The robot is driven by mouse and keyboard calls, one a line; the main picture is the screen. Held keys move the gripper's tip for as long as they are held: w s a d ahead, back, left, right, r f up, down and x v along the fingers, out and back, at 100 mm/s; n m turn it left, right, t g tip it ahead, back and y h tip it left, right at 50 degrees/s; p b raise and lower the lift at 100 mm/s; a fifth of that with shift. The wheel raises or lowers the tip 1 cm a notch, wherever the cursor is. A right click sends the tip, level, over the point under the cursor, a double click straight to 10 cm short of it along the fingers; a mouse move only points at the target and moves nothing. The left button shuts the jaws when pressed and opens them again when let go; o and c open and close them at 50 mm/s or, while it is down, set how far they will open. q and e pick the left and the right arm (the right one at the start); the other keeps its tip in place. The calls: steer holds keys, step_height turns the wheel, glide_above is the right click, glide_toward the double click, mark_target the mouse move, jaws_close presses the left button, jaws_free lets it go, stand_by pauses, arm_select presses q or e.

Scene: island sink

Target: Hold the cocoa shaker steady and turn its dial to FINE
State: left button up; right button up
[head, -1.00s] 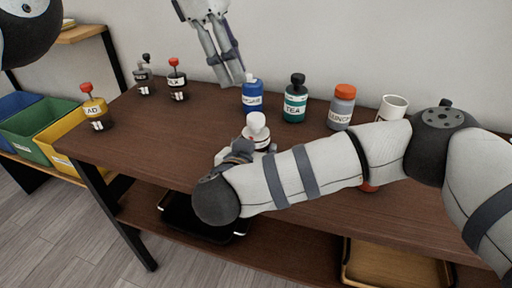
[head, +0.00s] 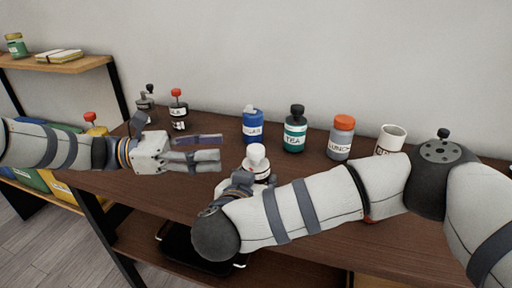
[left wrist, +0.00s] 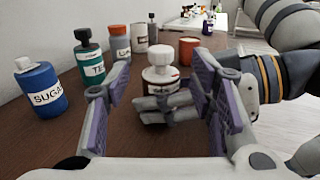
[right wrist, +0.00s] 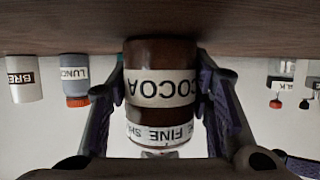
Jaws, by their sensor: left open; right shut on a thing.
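The cocoa shaker (head: 256,163), with a white cap, stands upright on the brown tabletop. In the right wrist view it appears upside down: brown body (right wrist: 160,54), COCOA label and a white ring (right wrist: 160,131) reading FINE beside part of another word. The dial's pointer setting cannot be made out. My right gripper (head: 244,181) is shut on the shaker's body, a finger on each side. My left gripper (head: 221,150) is open and empty, pointing right, just left of the cap. In the left wrist view the white cap (left wrist: 160,54) appears between and beyond its spread fingers.
My right forearm crosses the table's front right.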

mark_target(256, 148)
arm_select(q)
steer(key=d, duration=0.9)
steer(key=shift+w+d, duration=0.25)
steer(key=shift+w, duration=0.05)
steer(key=shift+c, duration=0.6)
